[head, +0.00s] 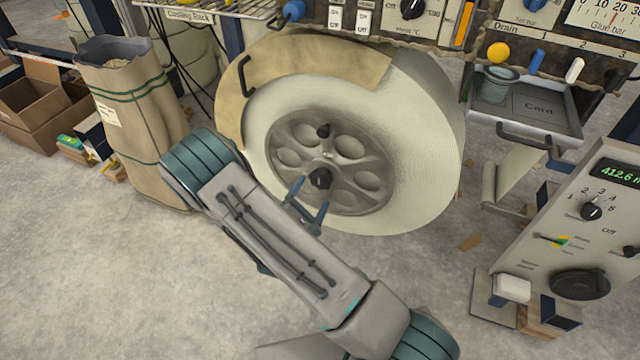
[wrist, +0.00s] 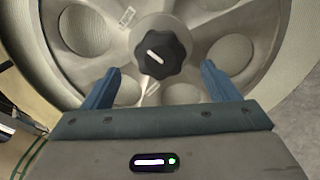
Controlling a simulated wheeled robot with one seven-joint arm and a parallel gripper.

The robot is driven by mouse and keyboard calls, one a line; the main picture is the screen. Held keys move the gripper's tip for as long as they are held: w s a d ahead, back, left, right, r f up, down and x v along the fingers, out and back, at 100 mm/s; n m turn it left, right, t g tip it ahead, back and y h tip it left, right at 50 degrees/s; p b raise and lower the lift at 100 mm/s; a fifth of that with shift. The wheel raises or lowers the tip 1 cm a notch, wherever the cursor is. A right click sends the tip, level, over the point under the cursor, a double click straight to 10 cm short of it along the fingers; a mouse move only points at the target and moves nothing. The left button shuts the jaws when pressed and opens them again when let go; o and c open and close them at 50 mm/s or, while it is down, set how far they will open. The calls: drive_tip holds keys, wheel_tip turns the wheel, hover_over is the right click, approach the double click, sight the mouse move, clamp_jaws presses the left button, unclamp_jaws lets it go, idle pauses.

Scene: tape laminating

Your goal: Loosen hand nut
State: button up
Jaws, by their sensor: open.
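The hand nut (wrist: 160,50) is a black lobed knob with a pale mark on its face. It sits at the middle of the grey hub (wrist: 80,65) of the large roll. In the head view the hand nut (head: 320,179) shows just above and right of my gripper (head: 307,200). In the wrist view my gripper (wrist: 162,88) is open, its two blue fingers apart, one at each lower side of the nut. The fingertips are short of the nut and do not touch it.
The white tape roll (head: 425,150) fills the middle, with a tan sheet (head: 300,62) over its upper left. A tall sack (head: 135,120) stands at left. A drawer handle (head: 540,138) and a control box (head: 570,250) stand at right. Bare floor lies in front.

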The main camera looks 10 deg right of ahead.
sight(319, 183)
drive_tip(key=b+x, duration=0.1)
drive_tip(key=x, duration=0.5)
drive_tip(key=shift+d, duration=0.1)
drive_tip(key=c, duration=1)
